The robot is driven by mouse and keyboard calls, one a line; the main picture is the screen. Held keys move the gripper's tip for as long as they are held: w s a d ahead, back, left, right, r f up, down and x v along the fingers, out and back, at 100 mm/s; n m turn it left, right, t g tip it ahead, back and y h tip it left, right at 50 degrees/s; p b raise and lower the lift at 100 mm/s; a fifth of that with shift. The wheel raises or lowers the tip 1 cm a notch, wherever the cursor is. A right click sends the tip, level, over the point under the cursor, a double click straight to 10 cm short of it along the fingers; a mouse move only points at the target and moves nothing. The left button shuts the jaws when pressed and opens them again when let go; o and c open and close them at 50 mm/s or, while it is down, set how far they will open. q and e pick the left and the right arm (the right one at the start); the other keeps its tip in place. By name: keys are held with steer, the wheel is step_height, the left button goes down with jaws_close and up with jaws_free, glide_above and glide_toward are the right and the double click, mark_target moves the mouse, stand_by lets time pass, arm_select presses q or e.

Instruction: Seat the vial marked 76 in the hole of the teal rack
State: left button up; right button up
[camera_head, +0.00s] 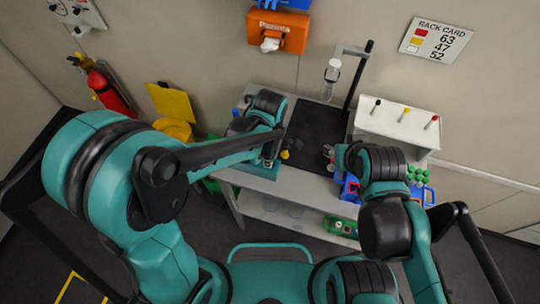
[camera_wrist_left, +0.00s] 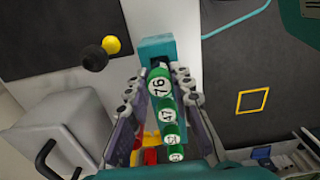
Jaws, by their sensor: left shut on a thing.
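The vial marked 76 (camera_wrist_left: 158,84) shows its round white label on a green end in the left wrist view. It lies between the fingers of my left gripper (camera_wrist_left: 157,78), which is shut on it. A teal block (camera_wrist_left: 155,48), which looks like the teal rack, is just beyond the fingertips. Whether the vial is in its hole is hidden. In the head view the teal block (camera_head: 263,165) is at the left end of the bench, under my left gripper (camera_head: 270,148). My right gripper (camera_head: 330,154) is over the right side, its fingers too small to read.
Further green ends, one marked 47 (camera_wrist_left: 168,116), line up below 76 in the wrist view. A black-and-yellow knob (camera_head: 285,155) is close beside the teal block. A white box with levers (camera_head: 398,124) and green-capped vials (camera_head: 418,177) stand right. A dark mat (camera_head: 316,132) lies mid-bench.

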arm_select(q)
steer(key=shift+f+b, duration=0.45)
steer(key=shift+f, duration=0.1)
steer(key=o, duration=0.9)
steer(key=shift+o, duration=0.2)
step_height(320, 180, up, 12)
